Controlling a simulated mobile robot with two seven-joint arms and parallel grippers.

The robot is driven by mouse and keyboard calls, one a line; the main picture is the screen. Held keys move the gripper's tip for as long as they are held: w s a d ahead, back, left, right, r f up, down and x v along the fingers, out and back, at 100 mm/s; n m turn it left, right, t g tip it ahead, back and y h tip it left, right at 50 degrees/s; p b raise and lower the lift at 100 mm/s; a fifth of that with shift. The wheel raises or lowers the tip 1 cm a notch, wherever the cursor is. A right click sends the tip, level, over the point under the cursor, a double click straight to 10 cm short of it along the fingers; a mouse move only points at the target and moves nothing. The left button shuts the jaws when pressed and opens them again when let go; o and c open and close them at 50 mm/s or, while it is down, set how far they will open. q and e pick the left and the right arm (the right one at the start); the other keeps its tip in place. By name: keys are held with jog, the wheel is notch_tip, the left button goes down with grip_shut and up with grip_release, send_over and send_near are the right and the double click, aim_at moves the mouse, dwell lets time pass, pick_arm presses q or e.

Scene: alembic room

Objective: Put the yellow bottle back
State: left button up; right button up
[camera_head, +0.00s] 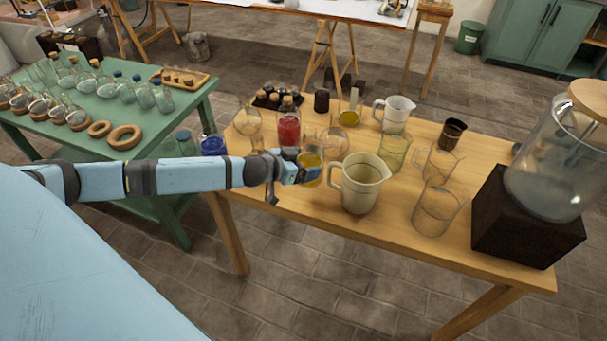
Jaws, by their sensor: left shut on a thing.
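The yellow bottle (312,161), clear glass with yellow liquid, is near the front left of the wooden table. My left gripper (301,174) reaches in from the left and is shut on it. The gripper covers the bottle's lower part, so I cannot tell whether its base touches the table. A bottle with red liquid (289,128) stands just behind it. A blue bottle (213,143) is to the left, behind my arm. My right gripper is out of view.
A cream pitcher (361,184) stands close to the right of the gripper. Glass beakers (437,209) and a large glass vessel on a dark block (528,222) are further right. A green table (165,135) with several bottles and cork rings is at the left.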

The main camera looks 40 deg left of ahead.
pick_arm(q)
notch_tip(320, 180, down, 4)
jog(key=shift+f, duration=0.1)
dwell(0.4)
jog(key=o, duration=1.2)
jog(key=shift+f+b, duration=0.15)
jog(key=shift+b, duration=0.15)
